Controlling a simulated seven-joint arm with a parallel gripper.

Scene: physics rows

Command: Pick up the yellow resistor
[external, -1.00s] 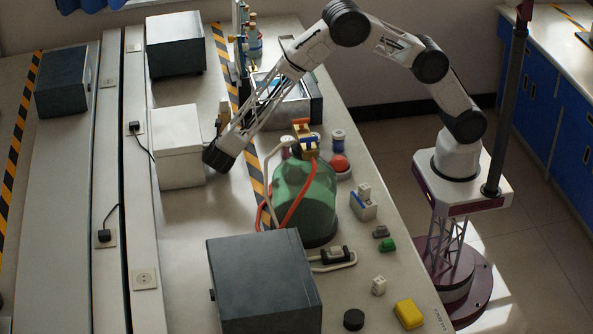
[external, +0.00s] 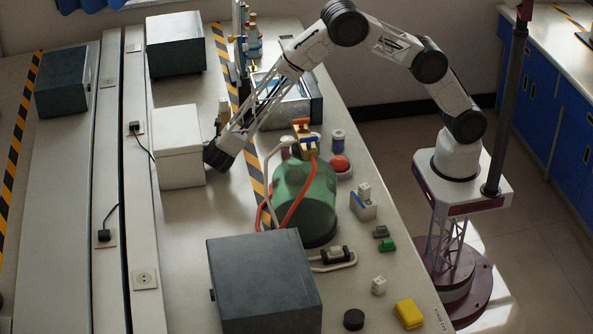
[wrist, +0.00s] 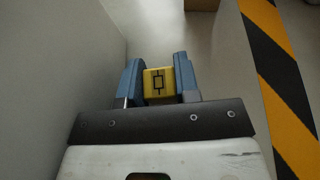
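The yellow resistor (wrist: 159,84) is a small yellow block with a dark resistor symbol, in the middle of the wrist view. My gripper (wrist: 159,75) has its two blue fingers on either side of it, and the block fills the space between them. The gripper looks shut on it. Whether the block is on the bench or slightly above it, I cannot tell. In the external view my gripper's dark wrist end (external: 217,158) is low beside the white box (external: 180,150). The fingers and resistor are hidden there.
The white box's wall (wrist: 60,60) stands close on the left in the wrist view. A yellow-black striped tape (wrist: 280,80) runs at the right. A green bottle (external: 305,200) with red tubes and a dark grey box (external: 265,280) stand nearer the camera.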

